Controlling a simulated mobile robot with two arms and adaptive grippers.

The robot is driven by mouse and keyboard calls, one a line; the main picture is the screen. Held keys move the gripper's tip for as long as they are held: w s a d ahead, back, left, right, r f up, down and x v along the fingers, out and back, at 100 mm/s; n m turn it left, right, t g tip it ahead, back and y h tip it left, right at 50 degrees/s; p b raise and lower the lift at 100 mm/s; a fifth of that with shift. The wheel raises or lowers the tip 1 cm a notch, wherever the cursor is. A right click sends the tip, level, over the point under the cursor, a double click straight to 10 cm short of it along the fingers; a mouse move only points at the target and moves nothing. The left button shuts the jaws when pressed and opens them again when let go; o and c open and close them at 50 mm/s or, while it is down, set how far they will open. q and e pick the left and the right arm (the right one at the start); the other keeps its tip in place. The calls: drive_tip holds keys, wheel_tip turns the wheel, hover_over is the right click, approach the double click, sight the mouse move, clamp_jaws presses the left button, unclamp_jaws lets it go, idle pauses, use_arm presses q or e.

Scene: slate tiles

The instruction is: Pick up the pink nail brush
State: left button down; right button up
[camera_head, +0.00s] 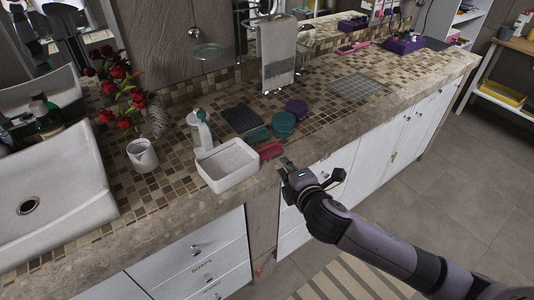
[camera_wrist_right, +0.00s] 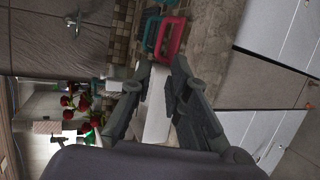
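The pink nail brush (camera_head: 270,150) lies on the tiled counter near its front edge, just right of the white basin. In the right wrist view the pink brush (camera_wrist_right: 171,37) shows beyond the fingertips, beside a teal brush (camera_wrist_right: 151,33). My right gripper (camera_head: 285,162) is at the counter's front edge, close to the pink brush and to its lower right. In the wrist view its fingers (camera_wrist_right: 163,68) are apart with nothing held between them. My left gripper is not in view.
A white rectangular basin (camera_head: 228,164) stands left of the brush, with a soap bottle (camera_head: 200,130) behind it. The teal brush (camera_head: 257,136), teal round container (camera_head: 283,124) and dark mat (camera_head: 241,118) lie close behind. A grey mat (camera_head: 357,86) lies farther right; counter around it is clear.

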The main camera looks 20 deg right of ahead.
approach(270, 146)
drive_tip(key=x, duration=0.3)
drive_tip(key=shift+w+a+f+p, duration=0.1)
drive_tip(key=shift+w+f+p, duration=0.1)
drive_tip(key=shift+w+p, duration=0.4)
drive_tip(key=shift+p+x, duration=0.3)
drive_tip(key=shift+x, duration=1.7)
drive_tip(key=shift+f, duration=0.15)
drive_tip(key=shift+s, duration=0.1)
clamp_jaws()
